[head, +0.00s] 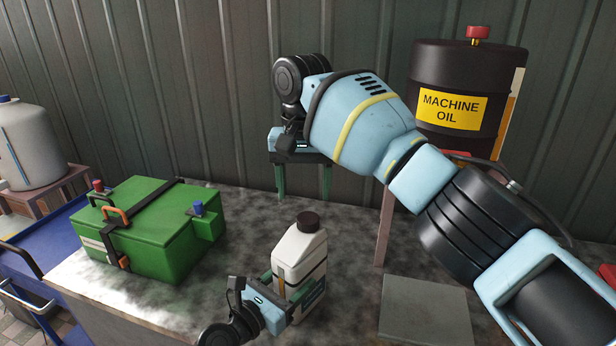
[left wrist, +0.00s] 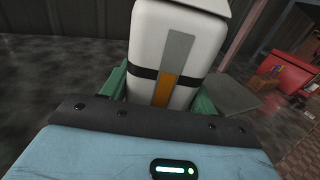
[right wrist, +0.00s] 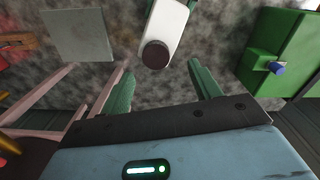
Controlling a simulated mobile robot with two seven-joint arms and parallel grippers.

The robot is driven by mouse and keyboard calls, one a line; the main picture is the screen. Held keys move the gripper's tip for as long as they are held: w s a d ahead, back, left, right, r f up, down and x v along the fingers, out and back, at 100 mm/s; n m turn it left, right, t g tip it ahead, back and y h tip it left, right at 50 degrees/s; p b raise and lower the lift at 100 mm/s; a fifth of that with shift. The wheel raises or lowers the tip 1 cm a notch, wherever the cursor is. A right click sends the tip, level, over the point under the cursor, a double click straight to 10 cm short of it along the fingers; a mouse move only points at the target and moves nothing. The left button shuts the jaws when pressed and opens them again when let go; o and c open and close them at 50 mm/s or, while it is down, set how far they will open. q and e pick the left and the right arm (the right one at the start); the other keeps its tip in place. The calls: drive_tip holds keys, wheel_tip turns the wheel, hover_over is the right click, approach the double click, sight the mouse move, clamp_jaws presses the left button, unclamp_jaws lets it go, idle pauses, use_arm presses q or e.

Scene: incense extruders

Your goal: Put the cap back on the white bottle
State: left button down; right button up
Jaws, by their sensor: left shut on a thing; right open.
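The white bottle (head: 299,258) stands upright on the speckled table, with a dark band around it. A dark brown cap (head: 308,221) sits on its top; I cannot tell whether it is screwed tight. My left gripper (head: 291,290) is shut on the bottle's lower body, and the left wrist view shows the bottle (left wrist: 178,50) between its green fingers. My right gripper (head: 303,180) is open and empty, raised behind the bottle. In the right wrist view the cap (right wrist: 155,54) and bottle (right wrist: 168,22) lie beyond and between the open fingers (right wrist: 160,85).
A green box (head: 150,235) with a black strap stands left of the bottle. A flat grey plate (head: 425,310) lies on the right. A black machine oil barrel (head: 455,90) stands at the back right. The table between bottle and plate looks clear.

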sight(308, 218)
drive_tip(key=n, duration=0.6)
drive_tip(key=shift+r+n, duration=0.2)
drive_tip(key=shift+n, duration=0.1)
drive_tip(key=n, duration=0.6)
drive_tip(key=shift+d+r, duration=0.15)
drive_tip(key=shift+r, duration=0.05)
drive_tip(key=n, duration=0.6)
drive_tip(key=shift+d+r+n, duration=0.1)
drive_tip(key=shift+r+n, duration=0.1)
drive_tip(key=shift+n, duration=0.1)
drive_tip(key=n, duration=0.5)
drive_tip(key=shift+w+d+r, duration=0.1)
drive_tip(key=shift+r, duration=0.05)
drive_tip(key=shift+f, duration=4.05)
drive_tip(key=c, duration=1)
drive_tip(key=shift+c, duration=0.3)
